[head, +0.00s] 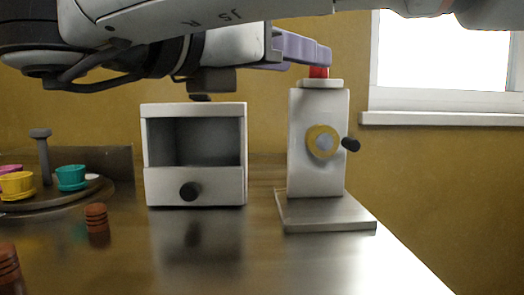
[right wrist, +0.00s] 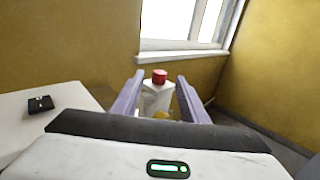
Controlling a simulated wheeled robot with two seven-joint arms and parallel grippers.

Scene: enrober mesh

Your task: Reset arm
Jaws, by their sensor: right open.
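My right gripper (head: 318,53) reaches in from the upper left of the head view, its pale purple fingers pointing right. It is at the top of a white machine (head: 318,140) with a yellow-ringed dial (head: 322,141), where a red piece (head: 318,71) sits on top. In the right wrist view the fingers (right wrist: 160,80) are spread apart, with the red piece (right wrist: 159,76) showing in the gap. I cannot tell whether the red piece is between the fingertips or just beyond them; nothing is gripped. My left gripper is not in view.
A white cabinet (head: 194,110) with an open compartment and black-knobbed drawer stands left of the machine. A round tray (head: 95,190) with coloured cups is at far left. Brown ridged pieces (head: 96,217) stand on the shiny table (head: 260,260). The front middle is clear.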

